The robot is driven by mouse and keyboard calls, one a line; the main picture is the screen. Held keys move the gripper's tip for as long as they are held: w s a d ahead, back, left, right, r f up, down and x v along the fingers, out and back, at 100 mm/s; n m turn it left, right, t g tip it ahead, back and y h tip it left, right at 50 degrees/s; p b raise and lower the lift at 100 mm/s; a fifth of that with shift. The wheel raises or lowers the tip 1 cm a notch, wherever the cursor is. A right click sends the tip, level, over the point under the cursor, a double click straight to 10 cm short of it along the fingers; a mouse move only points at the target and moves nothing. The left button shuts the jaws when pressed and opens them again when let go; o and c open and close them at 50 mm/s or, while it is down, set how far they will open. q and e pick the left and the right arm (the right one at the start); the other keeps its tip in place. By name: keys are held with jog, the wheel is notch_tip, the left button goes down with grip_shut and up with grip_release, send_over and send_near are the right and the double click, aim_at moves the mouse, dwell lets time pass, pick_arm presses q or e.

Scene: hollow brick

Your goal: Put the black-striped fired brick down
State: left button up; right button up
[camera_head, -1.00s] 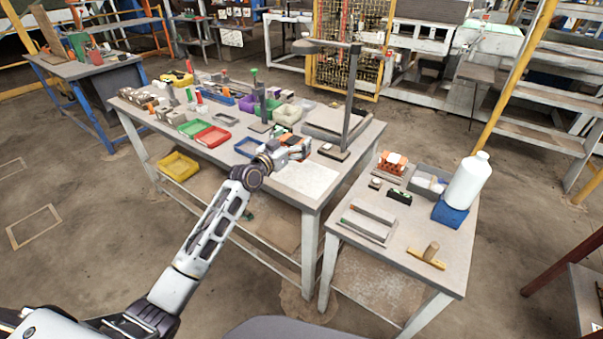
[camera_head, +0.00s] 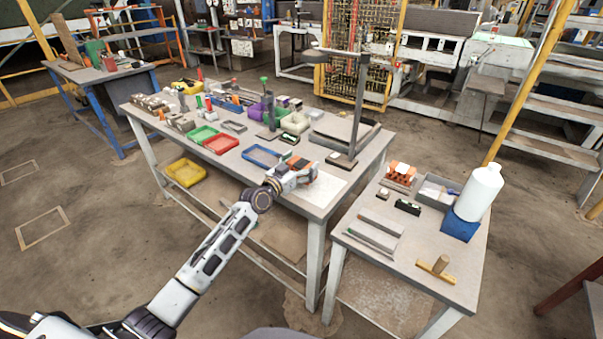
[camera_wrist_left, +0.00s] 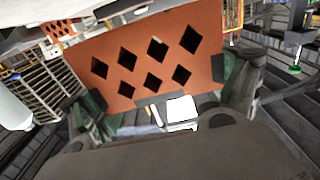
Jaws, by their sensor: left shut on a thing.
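My left gripper (camera_head: 299,172) is shut on an orange fired brick with dark stripes (camera_head: 302,163). In the head view the gripper and brick are at the left part of a pale sheet (camera_head: 326,189) on the long table. I cannot tell whether the brick touches the sheet. In the left wrist view the brick (camera_wrist_left: 140,62) shows a face with several diamond-shaped holes, between the fingers of the left gripper (camera_wrist_left: 165,88). No stripes are clear there. My right gripper is not in view.
A blue tray (camera_head: 262,156) lies just left of the gripper, with a red tray (camera_head: 221,143) beyond. A dark stand (camera_head: 354,105) rises behind the sheet. The side table (camera_head: 385,262) at right carries an orange holed brick (camera_head: 400,171) and a white bottle (camera_head: 479,192).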

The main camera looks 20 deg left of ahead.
pick_arm(q)
jog(key=shift+f, duration=0.45)
jog(key=shift+f+b, duration=0.4)
jog(key=shift+f, duration=1)
jog(key=o, duration=1)
jog(key=shift+c, duration=0.2)
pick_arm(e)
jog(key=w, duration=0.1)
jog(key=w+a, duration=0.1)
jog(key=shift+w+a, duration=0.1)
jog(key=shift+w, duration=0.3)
